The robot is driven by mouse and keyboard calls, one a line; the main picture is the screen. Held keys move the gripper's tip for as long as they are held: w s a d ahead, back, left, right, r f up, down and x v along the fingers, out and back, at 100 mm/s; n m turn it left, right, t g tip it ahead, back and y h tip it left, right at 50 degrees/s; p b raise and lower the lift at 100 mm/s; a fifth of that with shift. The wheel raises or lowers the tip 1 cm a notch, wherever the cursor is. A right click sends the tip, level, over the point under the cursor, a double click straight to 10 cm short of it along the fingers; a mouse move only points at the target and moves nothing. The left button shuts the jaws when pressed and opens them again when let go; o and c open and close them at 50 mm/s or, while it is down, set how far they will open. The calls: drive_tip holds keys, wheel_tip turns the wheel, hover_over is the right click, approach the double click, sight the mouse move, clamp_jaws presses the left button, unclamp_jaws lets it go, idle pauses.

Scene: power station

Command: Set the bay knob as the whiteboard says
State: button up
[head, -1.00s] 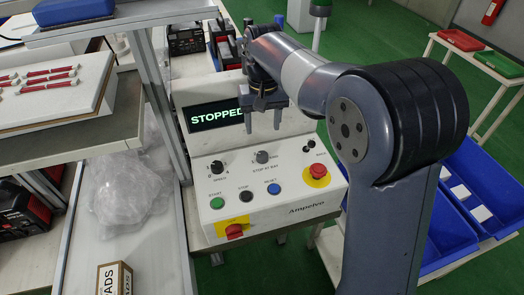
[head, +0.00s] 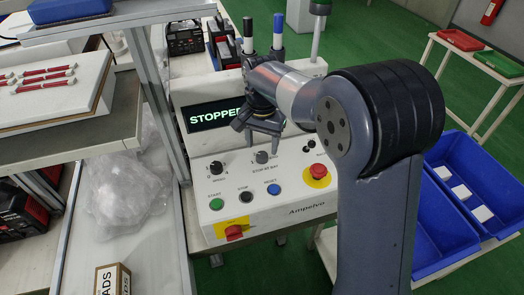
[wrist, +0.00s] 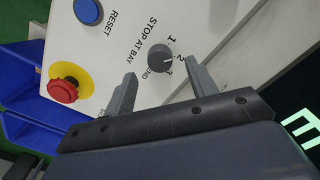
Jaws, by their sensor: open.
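The bay knob (head: 262,157) is a small dark grey dial on the sloped panel, marked STOP AT BAY. In the wrist view the knob (wrist: 161,58) has the marks 1, 2, 3 and END beside it; I cannot tell surely which one its pointer faces. My gripper (head: 259,138) hangs just above the panel by the knob. In the wrist view its two fingers (wrist: 163,80) are apart and empty, with the knob beyond their tips, roughly between them. The whiteboard is not in view.
The panel also has a speed knob (head: 216,168), green start button (head: 216,204), black stop button (head: 246,196), blue reset button (head: 274,189), red emergency stop (head: 318,171) and red switch (head: 234,232). The screen (head: 215,115) reads STOPPED. Blue bins (head: 440,240) stand at right.

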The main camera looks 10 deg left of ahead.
sight(262, 155)
drive_tip(key=shift+f, duration=1.85)
drive_tip(key=shift+c, duration=0.5)
drive_tip(key=c, duration=0.9)
drive_tip(key=n+p, duration=0.1)
drive_tip(key=n, duration=0.2)
drive_tip(key=shift+n, duration=0.3)
drive_tip(key=shift+n+p, duration=0.3)
drive_tip(key=shift+n, duration=1.9)
